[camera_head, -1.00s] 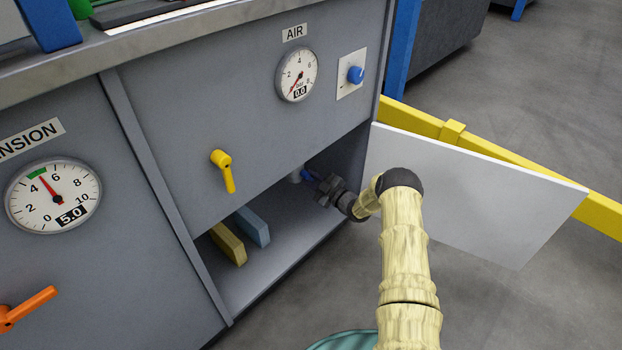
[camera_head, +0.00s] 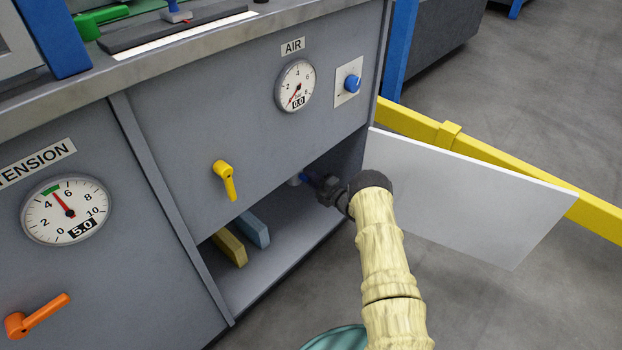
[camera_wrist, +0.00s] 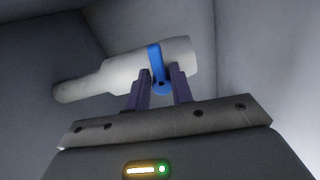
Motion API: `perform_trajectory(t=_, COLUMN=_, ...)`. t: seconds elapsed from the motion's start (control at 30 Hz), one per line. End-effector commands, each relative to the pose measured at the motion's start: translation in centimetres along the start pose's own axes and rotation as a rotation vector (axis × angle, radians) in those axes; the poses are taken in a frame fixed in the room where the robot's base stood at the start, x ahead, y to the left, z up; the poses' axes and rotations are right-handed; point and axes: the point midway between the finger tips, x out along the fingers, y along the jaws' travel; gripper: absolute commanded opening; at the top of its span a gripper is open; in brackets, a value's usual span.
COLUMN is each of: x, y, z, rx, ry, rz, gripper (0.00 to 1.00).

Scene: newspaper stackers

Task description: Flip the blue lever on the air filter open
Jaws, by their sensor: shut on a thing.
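The air filter (camera_wrist: 115,78) is a pale, bottle-shaped body inside the open cabinet bay, lying slantwise in the wrist view. Its blue lever (camera_wrist: 155,60) runs across the body from a round pivot at the lower edge. My gripper (camera_wrist: 161,76) has its two dark fingers on either side of the lever near the pivot and is shut on it. In the head view, my gripper (camera_head: 324,188) reaches into the bay, and only a bit of the blue lever (camera_head: 305,178) shows beside it. The filter is mostly hidden there.
The white door (camera_head: 470,200) stands open right of the bay, close to my arm, with a yellow rail (camera_head: 500,158) behind. A yellow block (camera_head: 229,247) and a blue block (camera_head: 253,229) stand on the bay floor. The AIR gauge (camera_head: 295,86) reads 0.0.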

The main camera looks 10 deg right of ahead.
Motion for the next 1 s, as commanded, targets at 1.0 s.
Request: perform_trajectory(t=1.0, x=-0.06, y=0.03, z=-0.02, rx=-0.093, ry=0.0, rz=-0.002, gripper=0.35)
